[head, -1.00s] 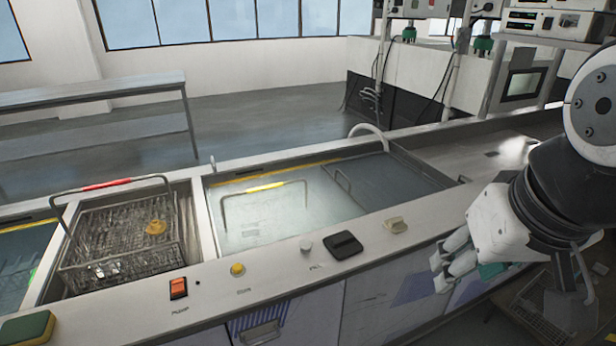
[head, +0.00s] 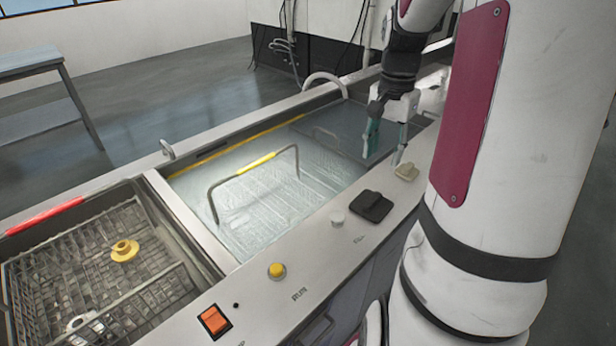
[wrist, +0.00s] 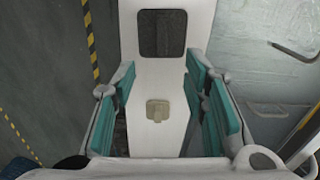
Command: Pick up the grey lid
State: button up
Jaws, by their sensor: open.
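A small beige-grey piece with a raised grip (head: 406,172), possibly the grey lid, lies on the tank's front ledge. It also shows in the wrist view (wrist: 157,110), centred between my gripper's fingers. My gripper (head: 385,148) is open and empty, with its teal-padded fingers (wrist: 165,105) pointing down above the piece. I see no contact. A darker flat lid-like black square (head: 373,206) with a raised middle lies beside it on the ledge, and at the top of the wrist view (wrist: 162,33).
A tank (head: 255,190) with liquid and a yellow-gripped wire handle is behind the ledge. A red-handled wire basket (head: 90,270) holds a yellow part (head: 125,250). A yellow button (head: 277,270) and orange switch (head: 214,319) sit on the ledge. A curved pipe (head: 325,82) rises behind.

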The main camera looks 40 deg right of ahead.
aim_at(373, 199)
jog(key=f, duration=0.7)
jog(key=f+b, duration=0.1)
jog(key=f, duration=0.6)
jog(key=shift+w, duration=0.2)
jog(key=shift+r, duration=0.1)
grip_shut()
